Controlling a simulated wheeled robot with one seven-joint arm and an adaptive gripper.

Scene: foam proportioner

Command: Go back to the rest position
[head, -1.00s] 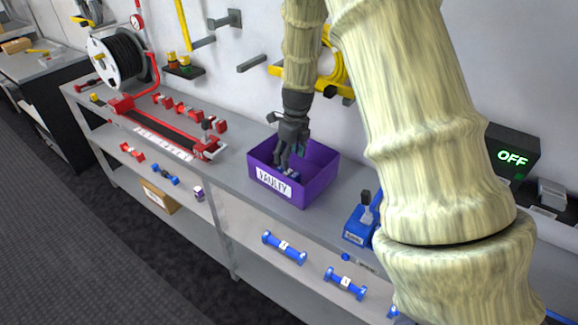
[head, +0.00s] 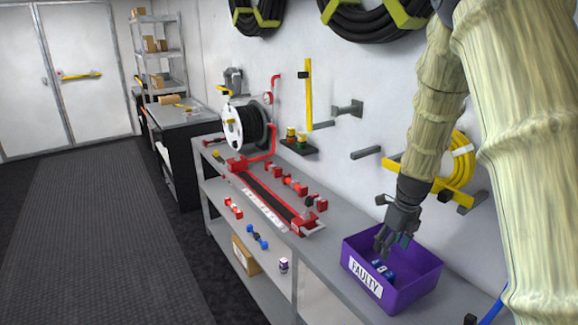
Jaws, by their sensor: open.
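Blue pieces (head: 381,270) lie inside the bin below the fingers. I cannot tell how far the tips are above them. My arm comes down from the upper right and hides part of the wall.
The bin stands on a grey bench (head: 335,262). To its left are a red rail fixture (head: 272,208), several red parts and a black hose reel (head: 247,128). A yellow coil (head: 462,160) hangs behind my arm. The dark floor (head: 100,235) at left is clear.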

